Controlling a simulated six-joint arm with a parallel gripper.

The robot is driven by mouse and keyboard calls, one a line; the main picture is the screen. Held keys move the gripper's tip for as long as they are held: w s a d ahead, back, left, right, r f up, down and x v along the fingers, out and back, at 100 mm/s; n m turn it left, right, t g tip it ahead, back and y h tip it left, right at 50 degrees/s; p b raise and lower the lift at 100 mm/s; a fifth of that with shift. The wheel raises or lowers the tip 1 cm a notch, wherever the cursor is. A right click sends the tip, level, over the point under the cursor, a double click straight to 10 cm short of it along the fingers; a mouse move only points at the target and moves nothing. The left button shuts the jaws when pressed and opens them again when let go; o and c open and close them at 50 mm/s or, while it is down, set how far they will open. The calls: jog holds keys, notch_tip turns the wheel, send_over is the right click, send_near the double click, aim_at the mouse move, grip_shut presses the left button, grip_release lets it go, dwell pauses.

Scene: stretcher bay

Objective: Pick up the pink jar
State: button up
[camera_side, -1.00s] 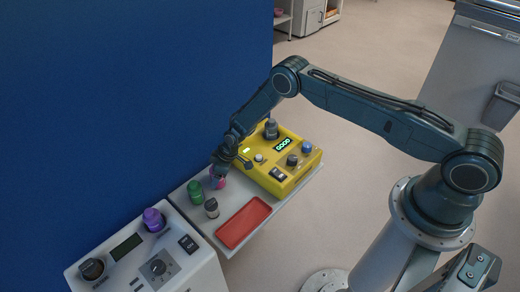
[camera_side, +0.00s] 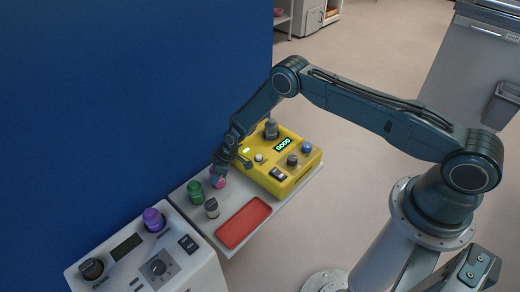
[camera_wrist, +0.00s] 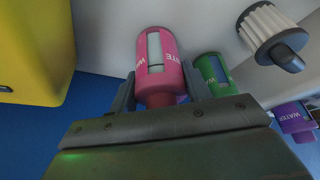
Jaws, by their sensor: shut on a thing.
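The pink jar (camera_side: 218,182) stands on the pale shelf (camera_side: 262,225), behind the red tray in the side view. My gripper (camera_side: 217,171) is over the jar from above. In the wrist view the pink jar (camera_wrist: 158,62), with white lettering, sits between the two fingers of my gripper (camera_wrist: 158,92). The fingers are closed on its sides near the narrower end. In the side view my gripper hides part of the jar. I cannot make out any gap between the jar and the shelf.
A green jar (camera_side: 195,192) stands close beside the pink one, with a grey-white jar (camera_side: 211,208) in front. A yellow device (camera_side: 285,170) with knobs is to the right. A red tray (camera_side: 243,222) lies at the front. A purple jar (camera_side: 153,219) sits on a white machine (camera_side: 190,262).

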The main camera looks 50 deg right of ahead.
jog(key=shift+r, duration=0.1)
notch_tip(320, 180, up, 20)
dwell(0.7)
dwell(0.6)
jog(key=s+a+n, duration=0.1)
jog(key=s+a, duration=0.2)
jog(key=s, duration=0.3)
jog(key=s+a+n+g+y, duration=0.1)
jog(key=s+a, duration=0.2)
jog(key=s, duration=0.3)
jog(key=s+a+n, duration=0.2)
jog(key=s+a, duration=0.1)
jog(key=s, duration=0.4)
notch_tip(320, 180, down, 16)
jog(key=shift+w+a+r, duration=0.15)
jog(key=shift+w+a, duration=0.05)
jog(key=shift+w, duration=0.05)
jog(key=shift+f, duration=1.9)
